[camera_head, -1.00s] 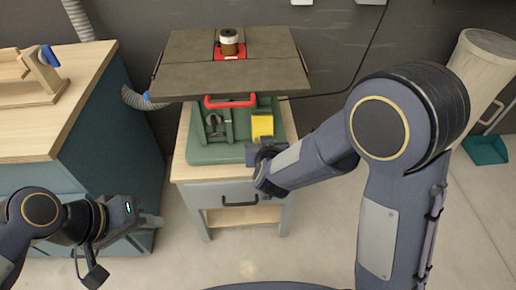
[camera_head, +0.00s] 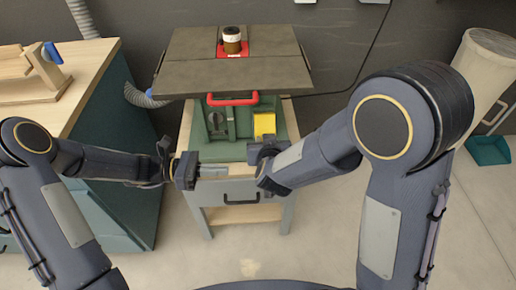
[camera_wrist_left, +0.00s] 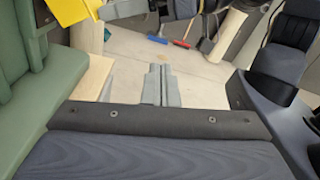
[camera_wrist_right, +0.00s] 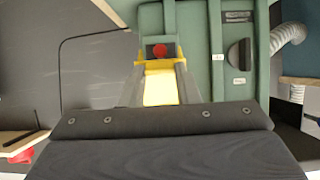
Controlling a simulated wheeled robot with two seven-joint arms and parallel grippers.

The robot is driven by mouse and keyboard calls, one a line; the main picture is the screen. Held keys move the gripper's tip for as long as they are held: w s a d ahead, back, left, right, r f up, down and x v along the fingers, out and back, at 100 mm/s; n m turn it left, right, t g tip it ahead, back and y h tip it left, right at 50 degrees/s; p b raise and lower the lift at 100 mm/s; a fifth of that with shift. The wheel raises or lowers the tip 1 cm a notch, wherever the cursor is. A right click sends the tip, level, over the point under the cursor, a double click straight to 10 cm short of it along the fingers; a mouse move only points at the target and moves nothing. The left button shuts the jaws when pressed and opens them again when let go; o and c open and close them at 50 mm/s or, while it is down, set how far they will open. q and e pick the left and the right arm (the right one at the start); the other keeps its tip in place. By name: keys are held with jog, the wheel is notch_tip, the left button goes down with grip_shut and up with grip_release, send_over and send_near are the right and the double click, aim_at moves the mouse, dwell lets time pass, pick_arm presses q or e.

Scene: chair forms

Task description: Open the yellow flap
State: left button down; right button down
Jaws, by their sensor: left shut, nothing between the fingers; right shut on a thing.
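The yellow flap (camera_head: 264,124) is on the right part of the green machine (camera_head: 232,150) under a dark table top. It also shows in the right wrist view (camera_wrist_right: 160,86), between the fingers of my right gripper (camera_wrist_right: 160,92), which is shut on it. In the head view my right gripper (camera_head: 257,148) is at the flap's lower edge and hides part of it. My left gripper (camera_head: 214,170) is shut and empty, in front of the machine's base, left of the right gripper. The left wrist view shows its closed fingers (camera_wrist_left: 160,84) and part of the yellow flap (camera_wrist_left: 70,8).
The dark table top (camera_head: 200,78) with a red handle (camera_head: 232,99) overhangs the flap. A drawer handle (camera_head: 240,198) is below. A workbench (camera_head: 85,75) stands at left with a grey hose (camera_head: 140,97).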

pick_arm(q)
jog(key=w+d+f+n+t+h, duration=0.2)
jog(key=w+f+n+t+h, duration=0.15)
jog(key=f+n, duration=0.25)
jog(key=w+d+r, duration=0.3)
jog(key=d+r, duration=0.2)
jog(key=d, duration=0.4)
jog(key=shift+w+n+y, duration=0.3)
jog(key=shift+w+y, duration=0.1)
jog(key=shift+y, duration=0.05)
pick_arm(e)
jog(key=shift+w+r, duration=0.25)
jog(key=shift+r, duration=0.05)
pick_arm(q)
jog(key=shift+d, duration=0.1)
jog(key=shift+w+r, duration=0.1)
jog(key=shift+r, duration=0.8)
pick_arm(e)
jog(key=c, duration=1.1)
grip_release()
jog(key=shift+s, duration=0.1)
pick_arm(q)
jog(key=shift+d+r, duration=0.1)
